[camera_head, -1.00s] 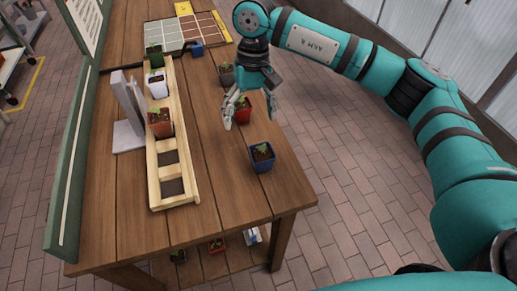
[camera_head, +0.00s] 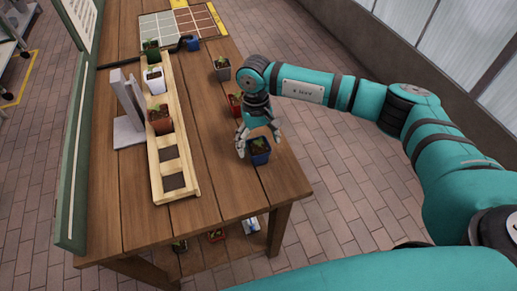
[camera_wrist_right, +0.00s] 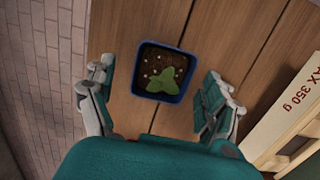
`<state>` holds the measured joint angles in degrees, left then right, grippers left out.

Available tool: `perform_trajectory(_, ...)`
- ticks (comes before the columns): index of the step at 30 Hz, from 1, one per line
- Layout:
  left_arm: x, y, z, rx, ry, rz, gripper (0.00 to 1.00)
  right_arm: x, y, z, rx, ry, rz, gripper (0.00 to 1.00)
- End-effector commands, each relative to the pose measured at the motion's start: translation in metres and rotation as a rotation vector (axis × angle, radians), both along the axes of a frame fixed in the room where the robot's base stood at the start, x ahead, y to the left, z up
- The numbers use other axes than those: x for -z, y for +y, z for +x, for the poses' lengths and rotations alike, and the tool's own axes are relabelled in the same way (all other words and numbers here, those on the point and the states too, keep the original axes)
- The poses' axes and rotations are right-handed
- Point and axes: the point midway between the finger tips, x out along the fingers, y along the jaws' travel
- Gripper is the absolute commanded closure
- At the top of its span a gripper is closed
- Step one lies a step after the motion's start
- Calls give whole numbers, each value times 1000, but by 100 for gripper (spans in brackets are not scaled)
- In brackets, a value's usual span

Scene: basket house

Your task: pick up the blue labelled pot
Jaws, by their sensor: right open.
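The blue pot (camera_head: 259,153) stands upright on the wooden table near its right front edge, with dark soil and a small green plant in it. In the right wrist view the blue pot (camera_wrist_right: 161,73) is seen from above, a little beyond the fingertips and between their lines. No label on it can be made out. My right gripper (camera_head: 259,143) is open and empty, hovering over the pot; in the wrist view its fingers (camera_wrist_right: 155,95) are spread to either side. My left gripper is not in view.
A red pot (camera_head: 236,105) and a grey pot (camera_head: 222,70) stand farther back. A wooden rack (camera_head: 189,188) on the left holds white, terracotta and green pots. Another blue pot (camera_head: 193,44) stands near the tile-like trays. The front of the table is clear.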

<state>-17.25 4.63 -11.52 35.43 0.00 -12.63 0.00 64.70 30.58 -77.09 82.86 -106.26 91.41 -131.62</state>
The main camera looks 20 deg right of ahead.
Motion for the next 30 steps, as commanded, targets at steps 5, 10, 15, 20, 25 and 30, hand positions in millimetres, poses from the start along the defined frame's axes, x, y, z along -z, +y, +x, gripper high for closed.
perform_trajectory(5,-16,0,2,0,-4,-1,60,25,2,-4,1,4,1,15)
perform_trajectory(10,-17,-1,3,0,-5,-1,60,38,1,-5,-1,1,1,15)
perform_trajectory(15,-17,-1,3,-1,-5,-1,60,39,2,-5,-1,0,1,15)
perform_trajectory(20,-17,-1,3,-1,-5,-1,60,38,1,-5,-1,1,1,33)
perform_trajectory(25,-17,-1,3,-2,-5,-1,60,38,1,-5,-1,1,1,55)
perform_trajectory(30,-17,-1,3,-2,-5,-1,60,38,1,-5,0,1,1,78)
